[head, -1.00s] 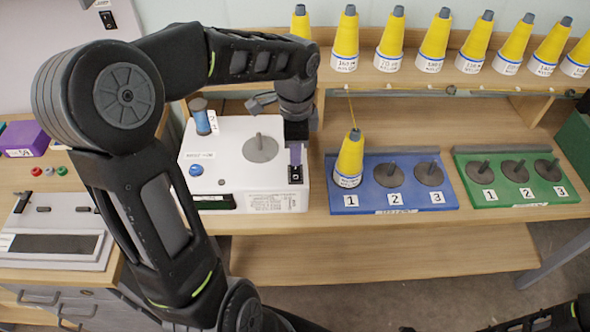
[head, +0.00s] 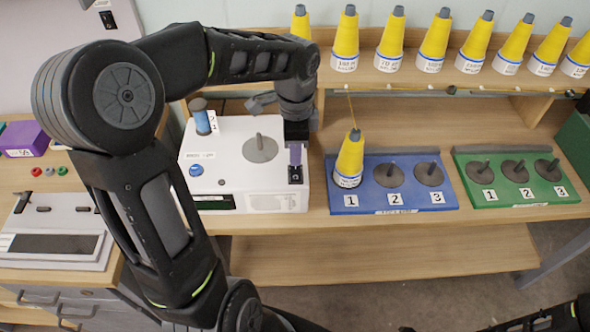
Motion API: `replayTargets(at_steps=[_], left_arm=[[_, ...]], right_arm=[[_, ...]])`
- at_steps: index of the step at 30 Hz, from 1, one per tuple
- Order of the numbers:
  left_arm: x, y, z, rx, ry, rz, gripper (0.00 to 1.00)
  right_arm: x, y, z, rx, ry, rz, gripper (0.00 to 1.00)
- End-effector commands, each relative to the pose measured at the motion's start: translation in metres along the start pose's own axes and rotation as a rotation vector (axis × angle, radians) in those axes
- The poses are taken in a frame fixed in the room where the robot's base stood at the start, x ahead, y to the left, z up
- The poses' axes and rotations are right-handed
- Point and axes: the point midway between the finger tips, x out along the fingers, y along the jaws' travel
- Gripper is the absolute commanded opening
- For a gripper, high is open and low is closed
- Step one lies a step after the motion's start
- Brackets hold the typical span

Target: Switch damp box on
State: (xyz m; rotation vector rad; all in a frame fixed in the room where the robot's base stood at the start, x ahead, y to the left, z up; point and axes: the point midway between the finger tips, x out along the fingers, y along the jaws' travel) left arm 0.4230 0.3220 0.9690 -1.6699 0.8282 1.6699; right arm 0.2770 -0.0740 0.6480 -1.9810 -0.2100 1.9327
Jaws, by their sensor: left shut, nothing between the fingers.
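The damp box is most likely the white box (head: 225,165) left of centre on the bench. It has a grey disc with a peg (head: 260,147) on top, a blue button (head: 196,170) and a dark display (head: 214,202) at the front left. A black rocker switch (head: 295,174) sits at its right front. My left gripper (head: 295,165) is shut and empty, pointing down at the switch. Its tips are at or just above the switch; contact cannot be told. My right arm shows only as a dark part in the lower right corner; its gripper cannot be made out.
A blue board (head: 373,202) with a yellow cone (head: 349,160) on place 1 stands just right of the box. A green board (head: 518,192) is farther right. Several yellow cones line the shelf (head: 420,78) above. A purple box (head: 26,139) is at the left.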

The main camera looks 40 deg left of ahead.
Motion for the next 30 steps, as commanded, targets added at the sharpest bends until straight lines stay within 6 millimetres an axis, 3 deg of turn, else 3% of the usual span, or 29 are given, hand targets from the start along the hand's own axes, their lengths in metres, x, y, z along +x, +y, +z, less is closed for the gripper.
replayTargets(at_steps=[30], left_arm=[[0.010,0.000,0.000,0.000,0.000,0.000,0.00]], right_arm=[[0.007,0.003,0.000,0.000,0.000,0.000,0.36]])
